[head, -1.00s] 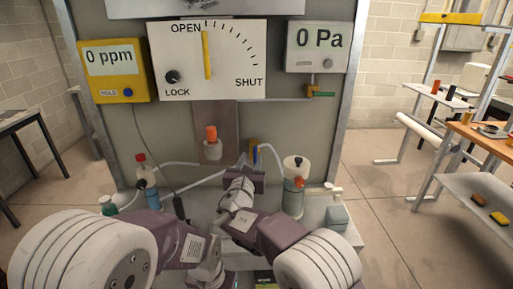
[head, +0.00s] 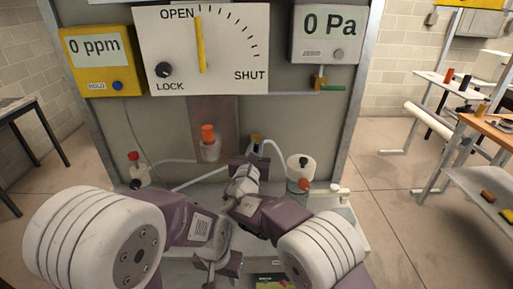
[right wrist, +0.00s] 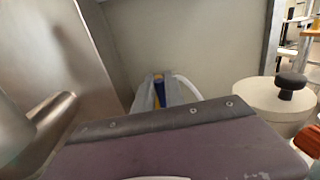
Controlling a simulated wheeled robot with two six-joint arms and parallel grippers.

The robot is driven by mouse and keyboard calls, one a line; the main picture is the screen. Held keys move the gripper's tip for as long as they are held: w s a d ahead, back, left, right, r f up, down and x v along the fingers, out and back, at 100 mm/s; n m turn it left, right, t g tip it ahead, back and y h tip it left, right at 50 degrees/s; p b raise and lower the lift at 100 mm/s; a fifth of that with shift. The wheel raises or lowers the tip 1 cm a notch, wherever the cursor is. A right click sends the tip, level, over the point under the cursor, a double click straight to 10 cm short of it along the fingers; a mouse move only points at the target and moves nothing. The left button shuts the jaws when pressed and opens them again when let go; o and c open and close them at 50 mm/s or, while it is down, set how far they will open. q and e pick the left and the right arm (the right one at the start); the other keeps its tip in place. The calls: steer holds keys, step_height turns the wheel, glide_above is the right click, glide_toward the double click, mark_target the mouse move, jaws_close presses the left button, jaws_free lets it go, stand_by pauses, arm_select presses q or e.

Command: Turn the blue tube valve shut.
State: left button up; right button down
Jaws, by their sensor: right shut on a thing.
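The blue valve handle (right wrist: 160,93) shows as a narrow blue strip between the grey jaws of my right gripper (right wrist: 158,98) in the right wrist view. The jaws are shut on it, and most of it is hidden. In the head view my right gripper (head: 252,155) reaches the tubing at the foot of the panel; a brass-coloured part shows at its tip. The dial (head: 225,50) has a yellow pointer (head: 201,45) standing nearly upright by OPEN. My left gripper (head: 218,268) is low in the middle, apart from the valve; its fingers are unclear.
A white tube (head: 272,146) arcs from the valve area towards a white-capped bottle (head: 300,168) on the right. An orange-topped fitting (head: 208,142) stands left of the valve. A yellow meter (head: 97,60) reads 0 ppm and a grey gauge (head: 326,32) reads 0 Pa.

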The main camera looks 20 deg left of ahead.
steer(key=shift+f, duration=0.1)
steer(key=shift+w+d+f+m+b, duration=0.1)
steer(key=shift+d+m+b, duration=0.1)
steer(key=shift+m+b, duration=0.35)
steer(key=w+d+f+m+g+y+b, duration=0.1)
steer(key=d+f+m+b, duration=0.3)
steer(key=m+b, duration=0.9)
steer(key=shift+w+d+m+g+y+b, duration=0.15)
steer(key=shift+d+m+g+y+b, duration=0.45)
steer(key=shift+b, duration=2.2)
steer(key=shift+a+f+g+y, duration=0.1)
steer(key=shift+a+g+y, duration=0.2)
